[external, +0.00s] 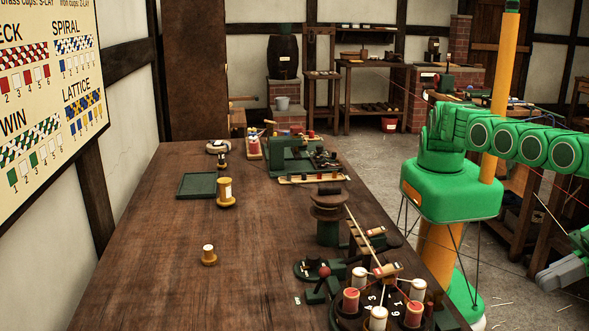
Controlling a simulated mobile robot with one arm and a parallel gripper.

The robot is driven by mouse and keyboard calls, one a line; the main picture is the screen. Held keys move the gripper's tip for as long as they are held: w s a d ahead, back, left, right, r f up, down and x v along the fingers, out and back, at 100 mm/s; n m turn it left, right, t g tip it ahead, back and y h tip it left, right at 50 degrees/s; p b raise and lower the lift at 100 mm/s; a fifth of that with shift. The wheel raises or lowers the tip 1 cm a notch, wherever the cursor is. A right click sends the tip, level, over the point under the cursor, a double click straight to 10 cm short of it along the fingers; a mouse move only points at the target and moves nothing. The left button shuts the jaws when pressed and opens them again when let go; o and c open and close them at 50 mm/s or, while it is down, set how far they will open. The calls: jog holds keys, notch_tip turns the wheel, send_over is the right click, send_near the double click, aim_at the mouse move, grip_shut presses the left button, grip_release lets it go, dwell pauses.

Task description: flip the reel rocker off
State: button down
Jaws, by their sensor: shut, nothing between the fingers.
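A dark brown reel (328,205) stands upright on a green post on the wooden table, right of the middle. I cannot make out its rocker switch or which way it is set; it is too small or hidden in this view. My gripper (556,280) is at the lower right edge, grey-fingered, shut and empty. It is off the table, well to the right of the reel and apart from it.
A braiding plate with several red and white bobbins (378,318) fills the table's near right end. A yellow spool (226,193), a small spool (209,255) and a green tray (197,186) stand left. The table's near left is clear.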

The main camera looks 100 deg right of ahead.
notch_tip(320, 180, up, 5)
jog(key=w+d+f+m+g+h, duration=0.2)
jog(key=w+d+m+g, duration=0.35)
jog(key=w+d, duration=1.4)
jog(key=s+d+r+m+g+y, duration=0.15)
jog(key=d+m+g, duration=0.35)
jog(key=d, duration=0.8)
jog(key=s+d+m+g+y, duration=0.35)
jog(key=d+m, duration=0.25)
jog(key=d, duration=0.8)
jog(key=shift+n+g+h, duration=0.25)
jog(key=shift+g+h, duration=0.05)
jog(key=shift+h, duration=0.1)
jog(key=shift+w+a+f, duration=0.1)
jog(key=shift+w+f, duration=0.1)
jog(key=shift+f, duration=0.95)
jog(key=shift+w+f, duration=0.15)
jog(key=shift+f, duration=1)
